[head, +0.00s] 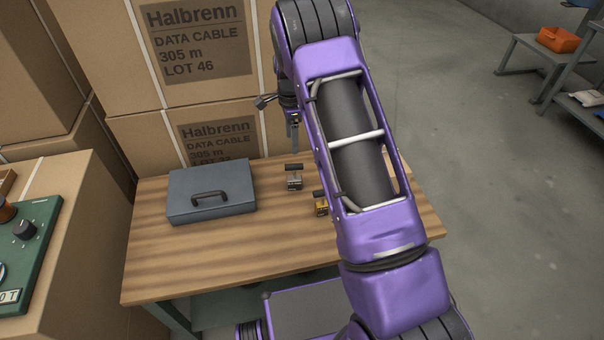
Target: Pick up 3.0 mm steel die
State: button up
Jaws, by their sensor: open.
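A small grey metal block with a dark bar on top (294,182) stands on the wooden table, right of the blue-grey case. It looks like the steel die, but no size marking is readable. A similar yellow, brass-coloured block (320,207) stands nearer and to its right, partly hidden by my purple arm. My gripper (294,148) is open and points down behind and above the grey block, apart from it. Only part of the gripper shows beside the arm, and nothing is seen between its fingers.
The closed blue-grey case (232,184) with a black handle lies on the table (180,262). Stacked Halbrenn cable boxes (145,145) stand behind it. A green control panel (35,250) is at left. The table's front is clear. An orange bin (559,39) sits on a far bench.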

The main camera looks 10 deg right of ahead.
send_near(294, 177)
jog(key=f, duration=0.3)
jog(key=w+f+b, duration=0.1)
jog(key=f, duration=0.1)
jog(key=shift+a+f, duration=0.1)
jog(key=shift+f, duration=0.1)
jog(key=shift+s+d+f, duration=0.1)
jog(key=shift+f, duration=1.25)
jog(key=shift+s+d+f, duration=0.1)
jog(key=shift+f, duration=1.2)
grip_shut()
jog(key=shift+w+r, duration=0.1)
